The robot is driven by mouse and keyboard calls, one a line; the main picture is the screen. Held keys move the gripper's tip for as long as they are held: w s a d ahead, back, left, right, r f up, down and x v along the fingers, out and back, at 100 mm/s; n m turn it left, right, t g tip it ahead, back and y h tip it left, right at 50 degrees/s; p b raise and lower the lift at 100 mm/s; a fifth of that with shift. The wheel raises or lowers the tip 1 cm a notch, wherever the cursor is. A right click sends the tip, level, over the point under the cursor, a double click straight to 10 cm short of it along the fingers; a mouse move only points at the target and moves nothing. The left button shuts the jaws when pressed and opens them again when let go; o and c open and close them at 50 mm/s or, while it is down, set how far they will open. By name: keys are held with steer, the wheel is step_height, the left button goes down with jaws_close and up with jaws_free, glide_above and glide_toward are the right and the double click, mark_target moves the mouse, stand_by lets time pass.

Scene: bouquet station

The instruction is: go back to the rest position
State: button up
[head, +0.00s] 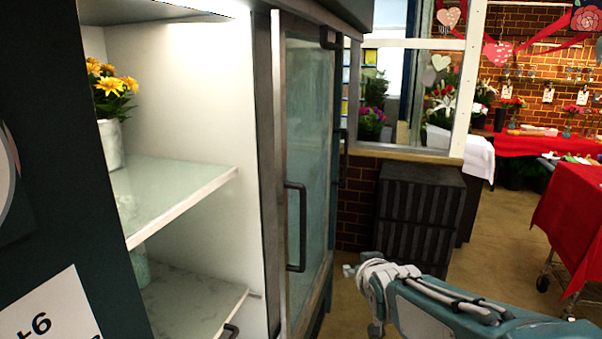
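My arm enters at the lower right, with a teal link and grey cables along its top. Its pale grey end, where my gripper (362,298) seems to be, is in front of the open floor, to the right of the glass cabinet door. Small parts stick out there to the left and below, but I cannot make out the fingers clearly. I see nothing held there.
A dark cabinet with a glass door (308,170) and black handle (296,226) stands close on the left. Its open compartment has shelves (180,195) and a white pot of yellow flowers (110,143). A dark crate (420,212) stands behind; a red-draped table (570,215) is at right.

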steer(key=s+d+f+g, duration=0.1)
steer(key=s+g, duration=0.1)
steer(key=s, duration=0.6)
steer(key=s+d+f+g, duration=0.1)
steer(key=s+g, duration=0.1)
steer(key=s, duration=0.7)
steer(key=s+d+f+m+g, duration=0.1)
steer(key=s+g, duration=0.1)
steer(key=s, duration=0.7)
steer(key=shift+g+h, duration=0.3)
steer(key=shift+h, duration=0.1)
